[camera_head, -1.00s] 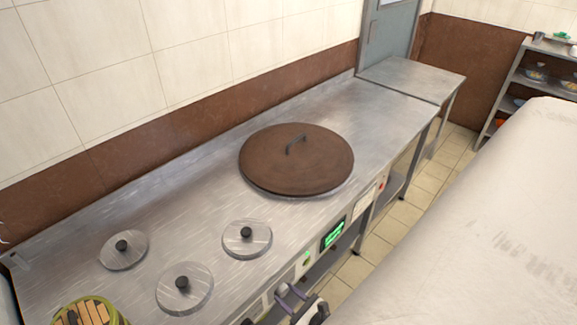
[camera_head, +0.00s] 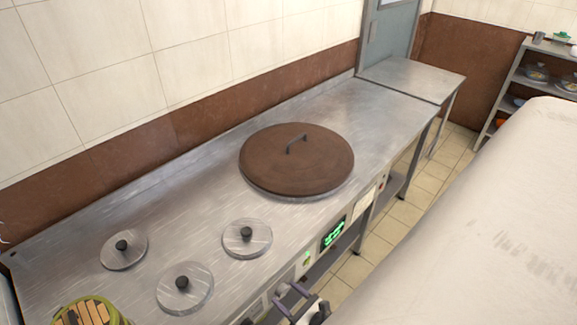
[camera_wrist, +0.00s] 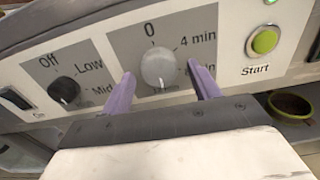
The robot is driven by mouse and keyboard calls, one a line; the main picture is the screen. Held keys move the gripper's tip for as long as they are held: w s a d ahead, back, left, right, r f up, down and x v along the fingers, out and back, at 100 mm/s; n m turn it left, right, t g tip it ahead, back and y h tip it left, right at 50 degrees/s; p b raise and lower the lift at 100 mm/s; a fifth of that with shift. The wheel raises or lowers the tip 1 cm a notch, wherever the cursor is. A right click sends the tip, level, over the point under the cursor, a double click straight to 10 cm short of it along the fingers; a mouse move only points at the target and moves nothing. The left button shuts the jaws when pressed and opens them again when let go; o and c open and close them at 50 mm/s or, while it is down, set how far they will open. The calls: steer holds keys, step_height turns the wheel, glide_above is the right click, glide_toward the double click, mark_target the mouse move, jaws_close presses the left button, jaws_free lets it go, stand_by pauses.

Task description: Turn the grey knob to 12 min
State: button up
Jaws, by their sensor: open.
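The round grey knob (camera_wrist: 158,66) shows in the wrist view on a grey panel marked 0 at the top and 4 min at the upper right. A lower-right label is partly covered by a finger, and a label under the knob is too hidden to read surely. A pale mark on the knob seems to face down. My gripper (camera_wrist: 162,82) is open, its purple fingers on either side of the knob; I cannot tell if they touch it. In the head view my gripper (camera_head: 294,298) is at the counter's front edge.
A black knob (camera_wrist: 65,91) with Off, Low and Mid labels is left of the grey knob. A green Start button (camera_wrist: 263,41) is to the right. The steel counter (camera_head: 390,115) holds a large brown lid (camera_head: 290,165) and smaller steel lids. A green display (camera_head: 334,233) is on the front.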

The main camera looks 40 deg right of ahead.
steer(key=s+d+b, duration=0.1)
steer(key=s+b, duration=0.3)
steer(key=s, duration=0.9)
steer(key=shift+s, duration=0.4)
